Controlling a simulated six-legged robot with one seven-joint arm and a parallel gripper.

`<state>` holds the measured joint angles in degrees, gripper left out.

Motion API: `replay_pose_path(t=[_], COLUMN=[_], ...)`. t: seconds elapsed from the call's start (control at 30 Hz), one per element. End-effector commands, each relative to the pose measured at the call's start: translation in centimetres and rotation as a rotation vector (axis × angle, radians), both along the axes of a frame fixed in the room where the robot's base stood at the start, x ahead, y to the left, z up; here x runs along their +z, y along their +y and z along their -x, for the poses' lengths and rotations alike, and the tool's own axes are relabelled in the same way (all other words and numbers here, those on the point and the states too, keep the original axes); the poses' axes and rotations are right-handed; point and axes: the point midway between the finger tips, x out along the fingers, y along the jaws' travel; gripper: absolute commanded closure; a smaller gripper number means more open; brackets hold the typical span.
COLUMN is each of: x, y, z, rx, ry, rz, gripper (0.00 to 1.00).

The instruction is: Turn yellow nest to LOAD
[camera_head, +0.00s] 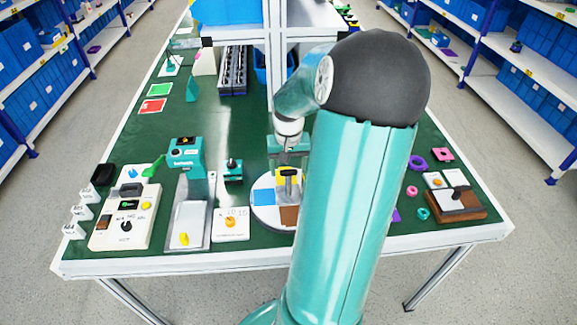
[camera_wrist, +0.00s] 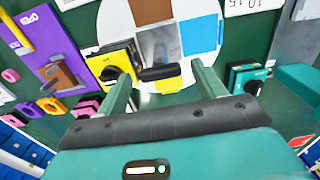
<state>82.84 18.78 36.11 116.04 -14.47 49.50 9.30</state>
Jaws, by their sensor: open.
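The yellow nest (camera_head: 283,174) is on the far side of the disc in the head view. In the wrist view, part of the yellow nest (camera_wrist: 166,86) shows beside a dark crossbar handle (camera_wrist: 160,72). The handle (camera_head: 288,172) stands upright over the disc. My gripper (camera_head: 289,158) is open above the far part of the disc. In the wrist view, its fingertips (camera_wrist: 160,76) lie either side of the handle, with no visible contact. No LOAD mark is readable.
A yellow-and-black device (camera_wrist: 112,66) stands close beside the disc. A teal device (camera_wrist: 246,78) is on the opposite side.

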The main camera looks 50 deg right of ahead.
Motion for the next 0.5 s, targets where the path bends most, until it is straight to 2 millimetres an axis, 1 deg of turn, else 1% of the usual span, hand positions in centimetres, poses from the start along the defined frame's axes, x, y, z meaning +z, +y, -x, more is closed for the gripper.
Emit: replay_pose_path(t=[0.07, 0.17, 0.3, 0.4, 0.5], x=[0.02, 0.03, 0.04, 0.04, 0.05], y=[0.00, -0.01, 0.00, 0.00, 0.00], z=[0.00, -0.01, -0.01, -0.01, -0.01], rx=[0.000, 0.000, 0.000, 0.000, -0.001], ry=[0.000, 0.000, 0.000, 0.000, 0.000], rz=[0.000, 0.000, 0.000, 0.000, 0.000], gripper=[0.31, 0.49, 0.76, 0.94, 0.94])
